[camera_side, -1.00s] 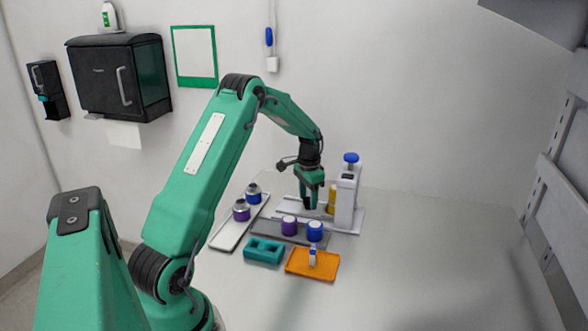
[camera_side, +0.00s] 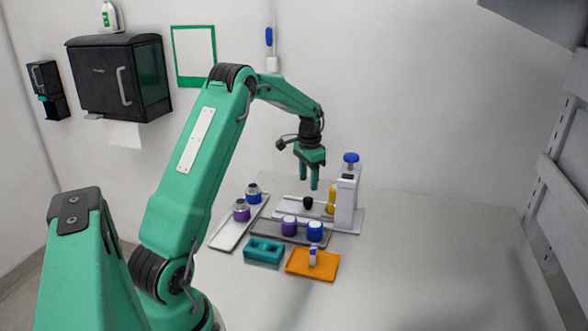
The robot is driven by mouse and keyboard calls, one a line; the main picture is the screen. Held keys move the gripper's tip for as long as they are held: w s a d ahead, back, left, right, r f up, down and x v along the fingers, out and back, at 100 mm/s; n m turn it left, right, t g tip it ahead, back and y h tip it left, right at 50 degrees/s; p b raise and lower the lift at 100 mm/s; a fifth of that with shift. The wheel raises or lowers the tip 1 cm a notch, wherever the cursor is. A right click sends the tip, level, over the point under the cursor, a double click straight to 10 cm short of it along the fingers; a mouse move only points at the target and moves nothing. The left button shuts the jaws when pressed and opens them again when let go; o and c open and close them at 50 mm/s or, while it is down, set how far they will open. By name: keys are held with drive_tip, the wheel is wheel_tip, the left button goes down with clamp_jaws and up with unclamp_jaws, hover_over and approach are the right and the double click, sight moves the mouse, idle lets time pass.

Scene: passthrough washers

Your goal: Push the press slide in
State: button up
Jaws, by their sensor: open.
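The press (camera_side: 346,205) is a white upright column with a blue knob (camera_side: 351,158) on top, standing on a light base plate (camera_side: 285,212). A small black knob-like piece (camera_side: 308,202) sits on the base to the left of the column; it looks like the slide's handle. A yellow piece (camera_side: 331,200) stands between it and the column. I cannot tell how far in the slide is. My gripper (camera_side: 309,184) is open and empty, fingers pointing down, above the black piece and left of the column, apart from both.
A grey tray (camera_side: 268,236) in front holds a purple jar (camera_side: 289,225) and a blue jar (camera_side: 315,231). A pale tray (camera_side: 228,234) at left carries two metal-topped jars. The table at right is clear.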

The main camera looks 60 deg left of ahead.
sight(308, 198)
drive_tip(key=shift+r, duration=0.5)
drive_tip(key=shift+a+f+m, duration=0.15)
drive_tip(key=shift+m, duration=1.65)
drive_tip(key=shift+f, duration=0.15)
drive_tip(key=shift+f, duration=3.75)
